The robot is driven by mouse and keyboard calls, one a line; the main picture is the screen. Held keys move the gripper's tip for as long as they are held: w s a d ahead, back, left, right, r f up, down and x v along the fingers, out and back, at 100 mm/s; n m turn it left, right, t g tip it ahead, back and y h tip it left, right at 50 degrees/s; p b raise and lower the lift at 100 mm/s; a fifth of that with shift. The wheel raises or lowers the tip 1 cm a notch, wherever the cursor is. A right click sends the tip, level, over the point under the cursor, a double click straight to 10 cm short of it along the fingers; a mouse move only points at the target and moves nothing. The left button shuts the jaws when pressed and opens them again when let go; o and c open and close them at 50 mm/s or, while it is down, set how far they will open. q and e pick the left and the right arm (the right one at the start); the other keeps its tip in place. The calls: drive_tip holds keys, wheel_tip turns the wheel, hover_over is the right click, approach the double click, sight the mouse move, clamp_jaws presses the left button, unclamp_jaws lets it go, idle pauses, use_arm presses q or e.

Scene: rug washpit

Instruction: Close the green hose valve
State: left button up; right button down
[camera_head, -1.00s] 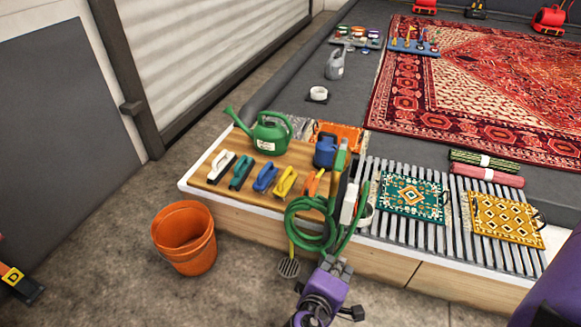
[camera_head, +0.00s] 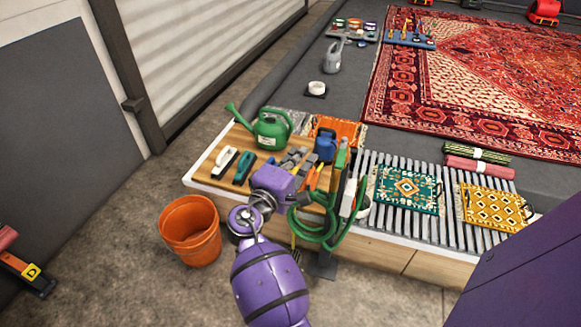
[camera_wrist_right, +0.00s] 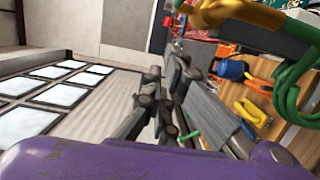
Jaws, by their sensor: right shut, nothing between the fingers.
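The green hose (camera_head: 318,228) hangs in loops at the front edge of the low platform in the head view. It also shows at the right of the right wrist view (camera_wrist_right: 288,88). A yellow-brass fitting (camera_wrist_right: 225,12) is at the top of that view, close to the hose; whether it is the valve, and how its handle is turned, I cannot tell. My right gripper (camera_head: 296,158) is shut and empty above the wooden board, left of the upright green part (camera_head: 341,158) beside the hose. Its fingers also show in the wrist view (camera_wrist_right: 165,105). My left gripper is out of view.
A wooden board (camera_head: 222,172) holds brushes and a green watering can (camera_head: 270,130). A blue jug (camera_head: 325,145) stands near my right fingers. An orange bucket (camera_head: 190,235) is on the floor at left. Slatted grating (camera_head: 450,215) with small rugs lies right of the hose.

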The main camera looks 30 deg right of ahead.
sight(342, 153)
drive_tip(key=s+d, duration=0.1)
drive_tip(key=s+d+p, duration=0.1)
drive_tip(key=d, duration=0.1)
drive_tip(key=shift+s+d, duration=0.1)
drive_tip(key=shift+s, duration=0.2)
idle(0.3)
